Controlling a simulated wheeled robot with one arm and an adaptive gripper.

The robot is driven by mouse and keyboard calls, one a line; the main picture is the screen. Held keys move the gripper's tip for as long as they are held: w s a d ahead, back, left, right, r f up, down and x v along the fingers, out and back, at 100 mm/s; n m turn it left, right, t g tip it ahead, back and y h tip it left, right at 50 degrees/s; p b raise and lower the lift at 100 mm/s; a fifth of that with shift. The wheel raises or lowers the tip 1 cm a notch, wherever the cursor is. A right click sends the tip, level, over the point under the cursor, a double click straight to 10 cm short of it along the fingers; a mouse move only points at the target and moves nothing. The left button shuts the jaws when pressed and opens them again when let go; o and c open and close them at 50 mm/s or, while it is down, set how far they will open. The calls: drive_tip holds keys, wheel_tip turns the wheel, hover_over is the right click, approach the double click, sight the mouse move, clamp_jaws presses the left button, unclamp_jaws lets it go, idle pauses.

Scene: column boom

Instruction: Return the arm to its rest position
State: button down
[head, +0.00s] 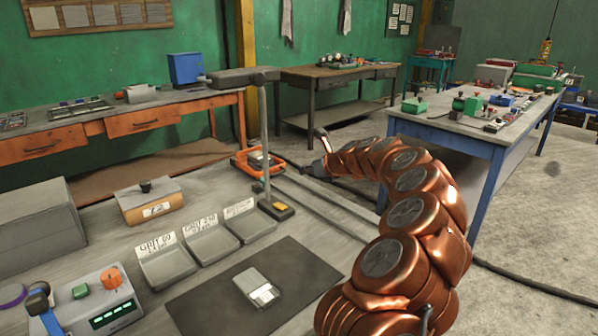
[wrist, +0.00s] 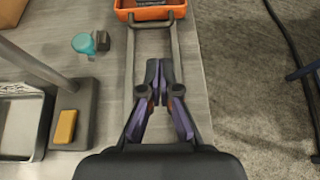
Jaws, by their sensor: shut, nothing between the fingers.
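My copper-coloured arm reaches up and away from the lower right of the head view, over the right edge of the grey bench (head: 110,235). My gripper (wrist: 161,92) points away in the wrist view, its two dark, purple-sided fingers together and nothing between them. It hangs above a metal rail frame near the bench edge. In the head view the arm's end (head: 318,168) is small, and its fingers are hard to make out there.
An orange tray (wrist: 150,12) lies ahead of the fingers. A lamp stand (head: 265,150) rises left of the arm. Three labelled grey trays (head: 165,268) and a dark mat (head: 205,310) lie on the bench. A blue-legged table (head: 470,140) stands right; open floor lies between.

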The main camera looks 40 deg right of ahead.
drive_tip(key=shift+v, duration=1.6)
